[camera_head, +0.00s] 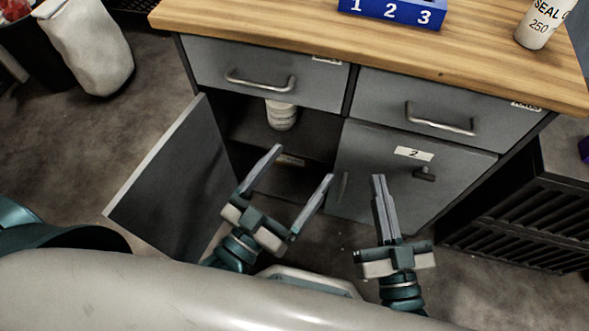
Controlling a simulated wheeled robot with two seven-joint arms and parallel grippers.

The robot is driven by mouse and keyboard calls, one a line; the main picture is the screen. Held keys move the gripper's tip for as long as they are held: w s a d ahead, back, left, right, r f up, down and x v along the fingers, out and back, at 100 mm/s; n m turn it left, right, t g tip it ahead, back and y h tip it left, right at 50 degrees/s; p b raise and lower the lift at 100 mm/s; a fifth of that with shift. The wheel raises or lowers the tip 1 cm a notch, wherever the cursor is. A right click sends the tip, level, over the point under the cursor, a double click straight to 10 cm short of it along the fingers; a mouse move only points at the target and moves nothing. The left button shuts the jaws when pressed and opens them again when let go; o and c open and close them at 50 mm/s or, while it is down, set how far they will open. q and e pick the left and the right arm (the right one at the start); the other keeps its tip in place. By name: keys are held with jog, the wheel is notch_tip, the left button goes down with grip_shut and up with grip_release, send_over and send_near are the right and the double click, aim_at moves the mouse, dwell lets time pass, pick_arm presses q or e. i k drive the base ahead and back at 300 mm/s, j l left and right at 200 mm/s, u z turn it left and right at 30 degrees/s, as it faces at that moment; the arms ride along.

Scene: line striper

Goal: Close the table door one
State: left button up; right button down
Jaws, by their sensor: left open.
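The table (480,62) is a grey cabinet with a wooden top. Its left door (178,182) stands swung wide open to the left, and I cannot read a number on it. The compartment behind it shows a white container (281,115) on a shelf. The right door (405,170), labelled 2, is shut. My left gripper (302,165) is open and empty in front of the open compartment, to the right of the open door and apart from it. My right gripper (379,177) has its fingers together with nothing seen between them, in front of door 2.
Two drawers (265,70) above the doors are shut. A blue number block (392,12) and a white bottle (543,24) stand on the top. A black slatted crate (525,215) is at the right. Floor shows left of the door.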

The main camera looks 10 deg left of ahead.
aim_at(174, 201)
jog(key=k+j, duration=0.1)
jog(key=k, duration=0.45)
jog(key=k+j, duration=0.15)
jog(key=k, duration=0.45)
jog(key=k+j, duration=0.15)
jog(key=k, duration=0.4)
jog(key=i+j+z, duration=0.1)
jog(key=j+z, duration=0.15)
jog(key=j, duration=0.15)
jog(key=j+z, duration=0.25)
jog(key=j, duration=0.15)
jog(key=i, duration=0.05)
